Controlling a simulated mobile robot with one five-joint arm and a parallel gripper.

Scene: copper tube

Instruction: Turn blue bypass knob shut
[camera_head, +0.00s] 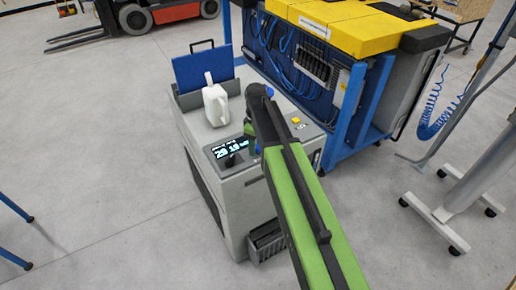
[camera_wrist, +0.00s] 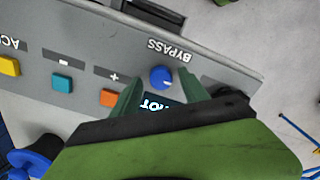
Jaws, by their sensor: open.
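The round blue bypass knob (camera_wrist: 161,77) sits on the grey panel beside the printed word BYPASS in the wrist view. A small light mark shows on its face. My gripper (camera_wrist: 161,86) is open, with one dark green finger on each side of the knob and a gap visible to both. I cannot tell how far the fingertips are above the panel. In the head view my gripper (camera_head: 250,138) is over the top of the grey machine (camera_head: 218,135), and I cannot make out the knob there.
An orange button (camera_wrist: 109,97), a teal button (camera_wrist: 62,83) and a yellow button (camera_wrist: 9,67) line the panel. A lit display (camera_head: 230,149) is beside my gripper. A white jug (camera_head: 215,104) and a blue board (camera_head: 203,67) stand behind. A blue-framed bench (camera_head: 345,120) is close at right.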

